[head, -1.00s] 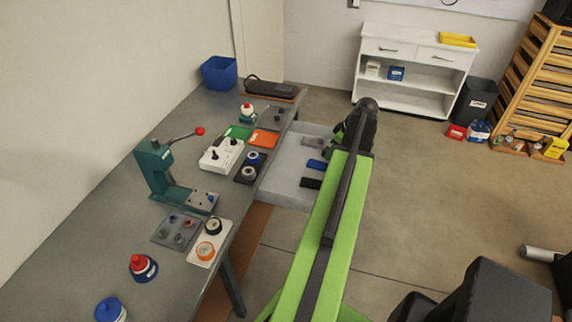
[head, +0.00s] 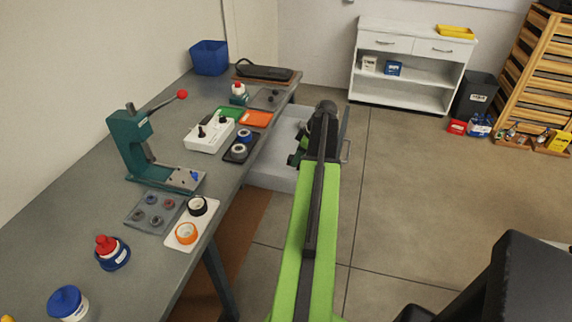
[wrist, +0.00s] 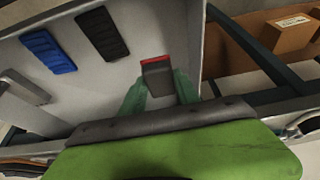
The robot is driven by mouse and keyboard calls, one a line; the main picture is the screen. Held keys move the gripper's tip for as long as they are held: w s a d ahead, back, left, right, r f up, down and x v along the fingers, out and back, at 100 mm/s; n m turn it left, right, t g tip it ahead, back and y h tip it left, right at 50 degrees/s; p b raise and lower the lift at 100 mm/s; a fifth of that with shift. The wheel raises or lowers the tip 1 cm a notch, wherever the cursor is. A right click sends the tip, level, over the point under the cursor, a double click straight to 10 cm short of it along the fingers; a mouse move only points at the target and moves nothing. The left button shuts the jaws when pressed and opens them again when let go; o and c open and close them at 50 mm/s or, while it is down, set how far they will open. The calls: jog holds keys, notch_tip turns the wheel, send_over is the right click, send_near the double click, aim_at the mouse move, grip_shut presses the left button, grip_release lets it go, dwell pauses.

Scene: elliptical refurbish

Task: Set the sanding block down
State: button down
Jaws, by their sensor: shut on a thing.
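In the wrist view, the sanding block (wrist: 157,74), dark grey with a red edge, is between the green fingers of my gripper (wrist: 161,92). The gripper is shut on it. The block is over the pale floor of an open drawer (wrist: 150,30), near the drawer's side wall. I cannot tell whether it touches the floor. In the head view, the drawer (head: 270,174) juts out from under the bench, and my arm covers much of it. The block is hidden there.
A black ridged block (wrist: 102,33), a blue ridged block (wrist: 48,51) and a grey metal piece (wrist: 26,87) lie in the drawer. A cardboard box (wrist: 272,38) is beyond the drawer wall. The bench (head: 75,215) holds a green press (head: 130,145) and several small parts.

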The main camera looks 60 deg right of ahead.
notch_tip(320, 180, down, 10)
jog(key=b, duration=0.8)
jog(key=shift+r, duration=0.4)
jog(key=shift+f, duration=0.15)
jog(key=c, duration=0.9)
grip_release()
